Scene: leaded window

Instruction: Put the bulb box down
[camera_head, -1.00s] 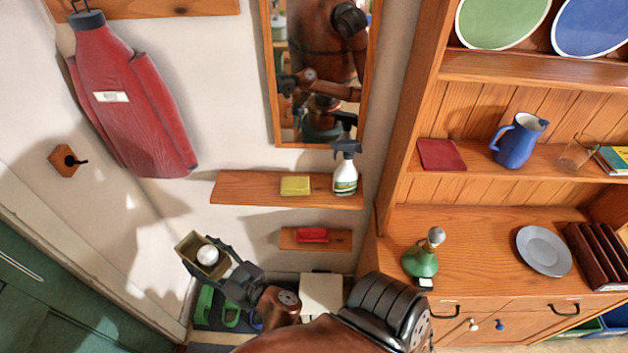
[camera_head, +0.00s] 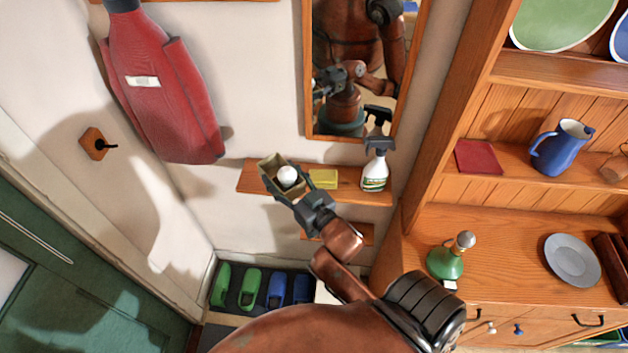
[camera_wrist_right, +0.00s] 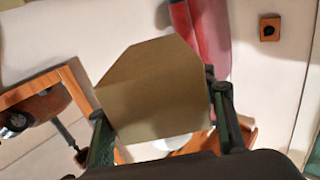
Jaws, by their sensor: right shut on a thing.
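The bulb box (camera_head: 267,168) is a small open olive-tan box with a round white bulb (camera_head: 288,176) in it. My right gripper (camera_head: 286,193) is shut on the box, in front of the left end of the upper wooden wall shelf (camera_head: 248,181). I cannot tell whether the box touches the shelf. In the right wrist view the box (camera_wrist_right: 155,80) sits between the two fingers, with a flat panel facing the camera and a bit of white below it. My left gripper is not in view.
A yellow sponge (camera_head: 323,179) and a spray bottle (camera_head: 375,168) stand on the shelf, right of the box. A mirror (camera_head: 350,65) hangs above. Green and blue shoes (camera_head: 249,287) lie below. A wooden dresser (camera_head: 510,225) fills the right side.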

